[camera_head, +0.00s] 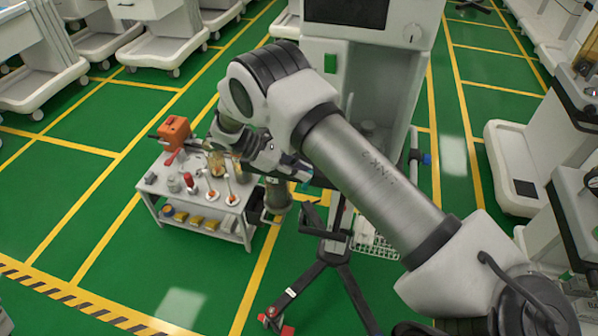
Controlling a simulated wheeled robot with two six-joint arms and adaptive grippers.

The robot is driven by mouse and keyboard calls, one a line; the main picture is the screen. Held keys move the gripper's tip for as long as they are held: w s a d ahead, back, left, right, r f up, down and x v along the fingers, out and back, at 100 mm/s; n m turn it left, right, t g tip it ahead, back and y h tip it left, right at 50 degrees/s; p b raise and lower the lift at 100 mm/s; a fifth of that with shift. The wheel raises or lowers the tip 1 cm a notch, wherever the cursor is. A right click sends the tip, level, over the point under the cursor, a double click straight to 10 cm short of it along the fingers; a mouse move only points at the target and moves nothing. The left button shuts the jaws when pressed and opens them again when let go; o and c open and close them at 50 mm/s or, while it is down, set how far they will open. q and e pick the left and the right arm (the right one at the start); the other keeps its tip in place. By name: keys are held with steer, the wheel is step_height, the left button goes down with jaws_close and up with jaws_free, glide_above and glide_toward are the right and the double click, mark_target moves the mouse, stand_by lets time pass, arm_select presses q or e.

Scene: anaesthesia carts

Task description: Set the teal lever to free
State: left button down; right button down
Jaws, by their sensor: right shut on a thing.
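My right arm comes in from the lower right and bends at the elbow. Its wrist is above the right edge of a small equipment table, and my right gripper (298,172) points right, partly behind my forearm. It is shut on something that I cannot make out. A tall white anaesthesia cart (385,75) stands behind the arm. My left gripper is not in view.
The low grey table (238,212) holds an orange box (174,132) and several small containers. A dark stand with spread legs (325,262) stands on the green floor. White carts line the right edge and upper left. Open floor lies at lower left.

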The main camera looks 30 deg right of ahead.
steer(key=shift+w+a, duration=0.1)
stand_by(0.4)
steer(key=c, duration=1.4)
jaws_free()
steer(key=v, duration=1.2)
steer(key=shift+f, duration=0.2)
steer(key=shift+a, duration=0.1)
